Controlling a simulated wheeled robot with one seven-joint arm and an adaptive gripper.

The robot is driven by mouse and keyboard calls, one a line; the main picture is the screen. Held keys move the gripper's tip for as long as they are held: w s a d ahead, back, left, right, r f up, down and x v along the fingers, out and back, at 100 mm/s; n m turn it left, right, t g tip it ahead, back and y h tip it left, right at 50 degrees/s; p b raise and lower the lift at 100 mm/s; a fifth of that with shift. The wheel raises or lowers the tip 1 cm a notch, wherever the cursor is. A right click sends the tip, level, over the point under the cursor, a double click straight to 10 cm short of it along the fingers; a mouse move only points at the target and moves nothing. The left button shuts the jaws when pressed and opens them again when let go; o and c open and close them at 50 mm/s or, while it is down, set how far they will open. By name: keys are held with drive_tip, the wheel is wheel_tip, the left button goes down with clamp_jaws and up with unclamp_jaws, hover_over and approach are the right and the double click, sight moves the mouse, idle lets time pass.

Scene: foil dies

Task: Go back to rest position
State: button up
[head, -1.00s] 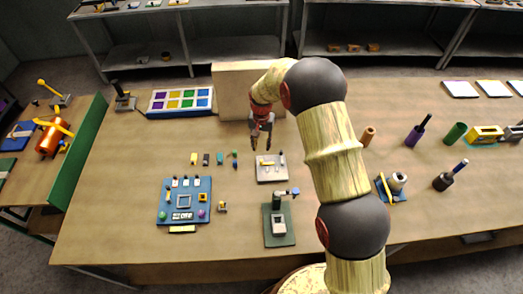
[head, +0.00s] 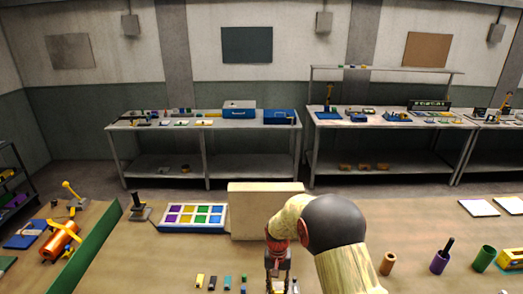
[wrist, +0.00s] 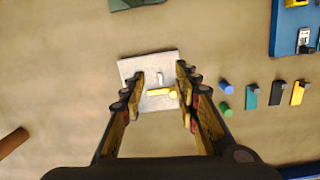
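My gripper (head: 279,284) hangs over the middle of the workbench (head: 170,268), in front of a beige block (head: 268,220). In the wrist view its two fingers (wrist: 161,80) are spread apart with nothing between them. Below them lies a pale square plate (wrist: 135,68) with a yellow piece (wrist: 158,93) and a small grey peg (wrist: 159,78) on it. The fingers partly cover the plate's sides. My gripper appears to be above the plate, not touching it.
A tray of coloured squares (head: 192,216) lies left of the block. Small coloured pieces (wrist: 277,93) lie right of the plate in the wrist view. A purple cup (head: 439,262) and a green cup (head: 484,259) stand at right. Shelved tables (head: 205,150) stand behind.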

drive_tip(key=s+d+r+n+t+b, duration=0.1)
drive_tip(key=s+d+r+b, duration=0.2)
drive_tip(key=s+r, duration=0.45)
drive_tip(key=s+d+r+n+b, duration=0.1)
drive_tip(key=s+d+r+b, duration=0.25)
drive_tip(key=s+r, duration=0.45)
drive_tip(key=s+d+r+t+b, duration=0.2)
drive_tip(key=s+b, duration=0.3)
drive_tip(key=s, duration=0.3)
drive_tip(key=s+d+r+t+b, duration=0.2)
drive_tip(key=s+d+t+b, duration=0.2)
drive_tip(key=s, duration=0.4)
drive_tip(key=shift+d+m+b, duration=0.15)
drive_tip(key=shift+m+b, duration=0.15)
drive_tip(key=shift+b, duration=0.4)
